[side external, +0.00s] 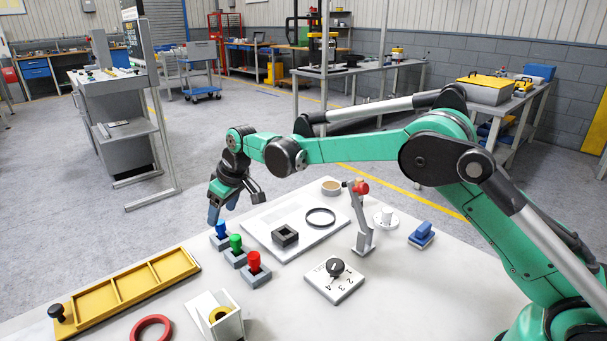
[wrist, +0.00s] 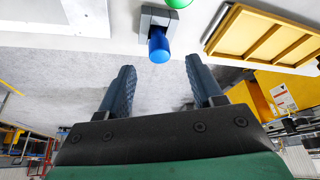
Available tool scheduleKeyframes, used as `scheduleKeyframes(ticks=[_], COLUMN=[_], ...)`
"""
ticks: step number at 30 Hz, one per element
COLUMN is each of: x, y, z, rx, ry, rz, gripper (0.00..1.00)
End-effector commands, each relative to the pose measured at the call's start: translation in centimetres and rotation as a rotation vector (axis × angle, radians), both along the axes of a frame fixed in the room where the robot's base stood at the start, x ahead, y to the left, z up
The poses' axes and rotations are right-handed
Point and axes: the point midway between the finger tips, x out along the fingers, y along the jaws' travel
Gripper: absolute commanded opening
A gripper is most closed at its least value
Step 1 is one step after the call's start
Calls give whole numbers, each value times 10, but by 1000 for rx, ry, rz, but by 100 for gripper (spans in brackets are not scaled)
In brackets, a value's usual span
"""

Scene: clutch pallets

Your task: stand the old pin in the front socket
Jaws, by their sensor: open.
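Three pins stand upright in a row of grey blocks on the pale table: a blue pin (side external: 221,228), a green pin (side external: 235,242) and a red pin (side external: 253,262). Their sockets are the blue pin's block (side external: 217,243), the green pin's block (side external: 236,260) and the red pin's block (side external: 257,280). I cannot tell which pin is the old one. My gripper (side external: 223,208) is open and empty, above and behind the blue pin. In the wrist view, the blue pin (wrist: 159,47) lies ahead of the spread blue fingers, apart from them; the green pin (wrist: 176,4) is partly cut off.
A yellow compartment tray (side external: 118,293) lies at left, with a red ring (side external: 152,329) and a white bracket (side external: 229,322) near it. Right of the pins are a white plate (side external: 262,227), a dial block (side external: 345,287) and an upright lever (side external: 364,232). The table edge runs behind the blue pin.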

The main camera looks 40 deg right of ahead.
Motion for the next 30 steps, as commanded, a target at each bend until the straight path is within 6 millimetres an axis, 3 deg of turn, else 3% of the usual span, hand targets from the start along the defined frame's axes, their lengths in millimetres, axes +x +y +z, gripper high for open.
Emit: scheduleKeyframes(ticks=[9,19,23,30], x=[-23,-42,-72,-154], y=[-10,-19,-33,-63], z=[59,92,109,120], rx=[0,1,4,17], ry=[0,-11,-42,-119], rz=[0,-24,-82,-221], gripper=[60,60,60,60])
